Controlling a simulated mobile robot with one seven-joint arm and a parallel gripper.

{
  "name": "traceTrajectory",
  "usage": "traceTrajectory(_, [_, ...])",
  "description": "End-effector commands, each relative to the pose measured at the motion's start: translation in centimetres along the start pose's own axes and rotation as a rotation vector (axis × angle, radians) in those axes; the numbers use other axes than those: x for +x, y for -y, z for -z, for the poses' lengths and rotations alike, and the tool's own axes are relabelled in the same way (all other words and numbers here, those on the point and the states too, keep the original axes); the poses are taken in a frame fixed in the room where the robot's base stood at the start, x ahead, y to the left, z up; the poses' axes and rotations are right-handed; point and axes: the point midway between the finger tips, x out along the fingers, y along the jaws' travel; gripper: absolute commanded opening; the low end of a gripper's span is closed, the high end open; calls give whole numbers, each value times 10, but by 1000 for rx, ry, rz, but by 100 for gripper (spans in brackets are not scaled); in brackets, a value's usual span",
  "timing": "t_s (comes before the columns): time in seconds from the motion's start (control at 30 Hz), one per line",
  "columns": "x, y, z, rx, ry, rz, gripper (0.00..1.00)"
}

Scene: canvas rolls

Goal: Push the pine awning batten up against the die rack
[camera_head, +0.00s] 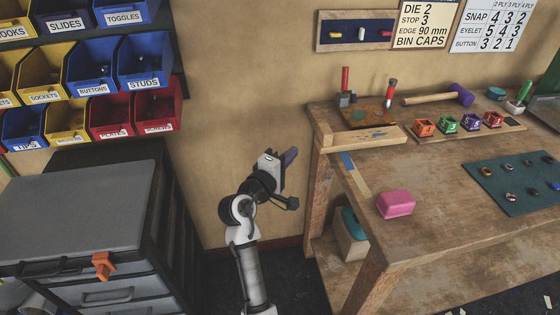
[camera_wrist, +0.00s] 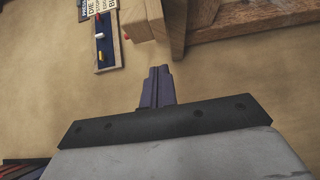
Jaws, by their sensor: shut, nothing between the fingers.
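The pine batten (camera_head: 365,139) is a pale wooden bar lying along the left part of the workbench, its left end close to the bench's left edge. The die rack (camera_head: 516,128) is a low wooden strip to the right of it, carrying several numbered coloured blocks. The batten's right end is near the rack's left end; I cannot tell whether they touch. My gripper (camera_head: 291,156) is shut and empty, in the air left of the bench and apart from the batten. In the wrist view, its fingers (camera_wrist: 157,85) point toward the wall, below a pale wooden end (camera_wrist: 145,20), probably the batten's.
The workbench (camera_head: 450,205) holds a pink block (camera_head: 396,204), a dark green mat (camera_head: 518,183), a purple-headed mallet (camera_head: 440,97) and a stained board (camera_head: 370,113) behind the batten. A grey drawer cabinet (camera_head: 80,215) and wall bins stand left. Open floor lies between cabinet and bench.

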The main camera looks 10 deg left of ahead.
Motion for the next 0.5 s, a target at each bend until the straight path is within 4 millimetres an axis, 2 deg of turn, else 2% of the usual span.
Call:
traceTrajectory(0.1, [25,-3,0,-1,2,0,0])
traceTrajectory(0.2, [36,-3,-14,-1,4,1,0])
traceTrajectory(0.5, [51,-1,-28,1,0,0,0])
